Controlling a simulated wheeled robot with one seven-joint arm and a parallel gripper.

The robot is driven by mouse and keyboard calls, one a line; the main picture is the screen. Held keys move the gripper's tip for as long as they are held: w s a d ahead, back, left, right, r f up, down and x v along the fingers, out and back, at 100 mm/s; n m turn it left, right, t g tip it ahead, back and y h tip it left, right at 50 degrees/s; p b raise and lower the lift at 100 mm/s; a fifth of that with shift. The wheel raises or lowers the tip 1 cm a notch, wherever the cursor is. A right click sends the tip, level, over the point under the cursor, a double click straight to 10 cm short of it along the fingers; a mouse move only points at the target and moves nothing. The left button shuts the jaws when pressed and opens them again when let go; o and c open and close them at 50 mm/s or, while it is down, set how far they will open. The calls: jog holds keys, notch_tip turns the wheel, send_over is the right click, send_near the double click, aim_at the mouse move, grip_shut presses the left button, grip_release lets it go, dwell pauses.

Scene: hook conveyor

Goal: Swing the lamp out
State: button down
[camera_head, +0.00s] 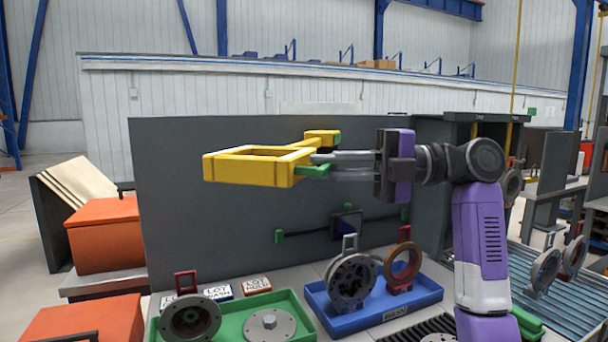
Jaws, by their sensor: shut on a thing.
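A yellow open rectangular frame (255,166), which looks like the lamp head, hangs level in front of the grey back panel. It has a short yellow arm at its right end and green pieces there. My gripper (325,164) comes from the right, its grey fingers shut at the frame's right end, by a green tab (313,170). The exact contact between the fingers and the frame is hard to see. Whatever bears the frame is not clear.
The grey panel (190,220) stands close behind. Below are a green tray (285,300) and a blue tray (425,300) holding round metal parts. Orange boxes (104,236) stand at left, a roller conveyor (570,305) at right. The space left of the frame looks free.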

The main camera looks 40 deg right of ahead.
jog(key=shift+s+d+f, duration=0.1)
jog(key=shift+s+d, duration=0.1)
jog(key=shift+d, duration=0.2)
jog(key=c, duration=1.5)
grip_release()
jog(key=shift+d, duration=0.15)
jog(key=v, duration=0.7)
jog(key=shift+s+d+b, duration=0.25)
jog(key=shift+b, duration=0.15)
